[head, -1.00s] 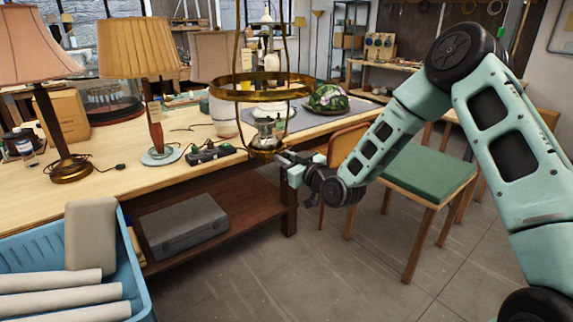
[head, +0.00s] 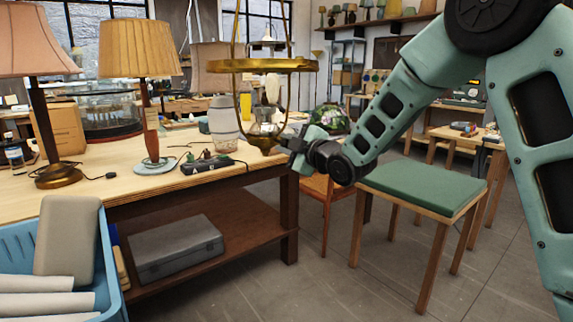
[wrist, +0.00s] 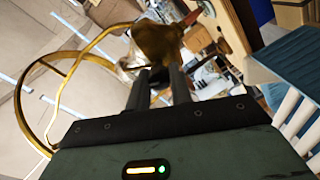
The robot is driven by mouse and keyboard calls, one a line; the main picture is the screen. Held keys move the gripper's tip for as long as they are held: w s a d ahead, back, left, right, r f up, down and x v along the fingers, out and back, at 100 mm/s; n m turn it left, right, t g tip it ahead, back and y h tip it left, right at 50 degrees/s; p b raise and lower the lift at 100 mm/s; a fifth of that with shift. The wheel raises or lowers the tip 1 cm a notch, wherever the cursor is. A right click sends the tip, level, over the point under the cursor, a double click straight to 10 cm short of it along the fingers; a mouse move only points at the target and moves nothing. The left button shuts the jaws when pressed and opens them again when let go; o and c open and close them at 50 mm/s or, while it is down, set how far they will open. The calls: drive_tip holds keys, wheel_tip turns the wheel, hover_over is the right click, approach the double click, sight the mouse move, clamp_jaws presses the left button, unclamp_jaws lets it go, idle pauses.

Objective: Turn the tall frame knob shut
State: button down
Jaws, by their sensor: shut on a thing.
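The tall frame (head: 315,65) is a brass hanging lamp frame with a wide ring and upright rods, near the table's front right corner in the head view. A glass part stands inside it above a brass base (head: 262,142). My gripper (head: 284,143) reaches this base from the right. In the wrist view the brass base (wrist: 158,42) lies just beyond the fingertips of my gripper (wrist: 163,72), and the ring (wrist: 32,82) curves at left. The fingers are close together, shut on the small knob at the base; the knob itself is mostly hidden between them.
Two shaded lamps (head: 140,48) and a power strip (head: 208,163) are on the workbench (head: 120,165) left of the frame. A green-seated stool (head: 425,187) stands below my arm. A blue crate (head: 70,250) is at the lower left. Floor is open in front.

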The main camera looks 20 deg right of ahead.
drive_tip(key=n+b, duration=0.1)
drive_tip(key=b, duration=0.1)
drive_tip(key=n+b, duration=0.1)
drive_tip(key=b, duration=0.1)
drive_tip(key=n+b, duration=0.2)
drive_tip(key=shift+f, duration=0.25)
drive_tip(key=n+b, duration=0.1)
drive_tip(key=b, duration=0.1)
drive_tip(key=shift+r+n+b, duration=0.2)
drive_tip(key=shift+n+b, duration=0.15)
drive_tip(key=shift+n, duration=0.05)
drive_tip(key=c, duration=1.3)
unclamp_jaws()
drive_tip(key=shift+o, duration=0.2)
drive_tip(key=b+v, duration=0.1)
drive_tip(key=v, duration=1.6)
drive_tip(key=shift+s, duration=0.2)
drive_tip(key=shift+r, duration=0.15)
